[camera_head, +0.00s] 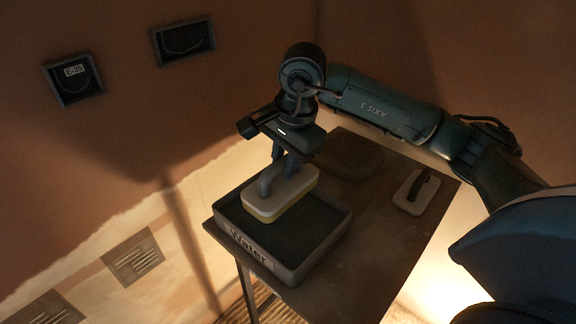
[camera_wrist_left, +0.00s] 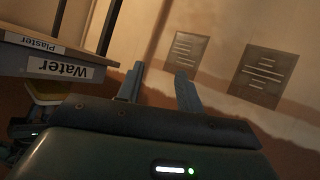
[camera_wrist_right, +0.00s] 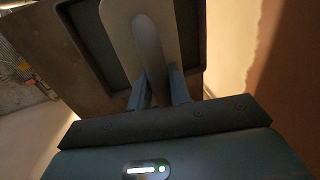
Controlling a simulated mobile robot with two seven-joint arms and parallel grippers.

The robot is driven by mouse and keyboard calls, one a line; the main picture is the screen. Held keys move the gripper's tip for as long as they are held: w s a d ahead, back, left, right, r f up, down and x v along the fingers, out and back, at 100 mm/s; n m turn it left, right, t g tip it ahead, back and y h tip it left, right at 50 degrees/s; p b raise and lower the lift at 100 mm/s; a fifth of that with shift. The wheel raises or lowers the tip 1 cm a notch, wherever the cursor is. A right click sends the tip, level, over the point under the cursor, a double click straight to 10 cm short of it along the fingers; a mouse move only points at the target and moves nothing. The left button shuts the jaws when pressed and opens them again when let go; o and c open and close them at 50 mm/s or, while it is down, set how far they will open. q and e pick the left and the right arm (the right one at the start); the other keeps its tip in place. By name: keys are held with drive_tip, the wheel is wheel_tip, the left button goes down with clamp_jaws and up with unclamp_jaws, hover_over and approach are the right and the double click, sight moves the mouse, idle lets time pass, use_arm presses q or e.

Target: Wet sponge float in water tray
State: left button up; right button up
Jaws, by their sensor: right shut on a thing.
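The sponge float (camera_head: 262,208) is a pale board with a yellow sponge underside and a grey handle. My right gripper (camera_head: 284,168) is shut on its handle. The float is held level over the dark inside of the water tray (camera_head: 248,246), labelled "Water". In the left wrist view, which shows the tray (camera_wrist_left: 100,71) upside down, the yellow sponge (camera_wrist_left: 44,88) shows beyond the rim, so it appears above it. The float (camera_wrist_right: 140,22) also shows between the right gripper's fingers (camera_wrist_right: 160,88). My left gripper (camera_wrist_left: 160,72) is open and empty, facing the wall.
The tray stands at the left end of a narrow table (camera_head: 372,222). A flat trowel (camera_head: 416,192) with a dark handle lies on the right. A brown mound or board (camera_head: 348,155) lies behind. Wall boxes (camera_head: 183,42) and vents (camera_head: 135,257) are on the left wall.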

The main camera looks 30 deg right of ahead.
sight(285, 181)
drive_tip(key=shift+f+b, duration=0.7)
drive_tip(key=shift+f, duration=0.4)
wheel_tip(285, 181, down, 3)
drive_tip(key=shift+r+b, duration=0.15)
drive_tip(key=shift+b, duration=0.7)
drive_tip(key=shift+f, duration=0.45)
use_arm(q)
drive_tip(key=shift+s+a+f+t, duration=0.3)
drive_tip(key=shift+t, duration=0.1)
drive_tip(key=shift+w+f+b, duration=0.1)
drive_tip(key=shift+f+b, duration=0.15)
drive_tip(key=shift+b, duration=0.1)
use_arm(e)
drive_tip(key=shift+f, duration=0.15)
use_arm(q)
drive_tip(key=shift+f+b, duration=0.35)
use_arm(e)
drive_tip(key=shift+f, duration=0.4)
use_arm(q)
drive_tip(key=shift+r, duration=0.1)
drive_tip(key=shift+f, duration=0.3)
use_arm(e)
drive_tip(key=shift+f, duration=0.15)
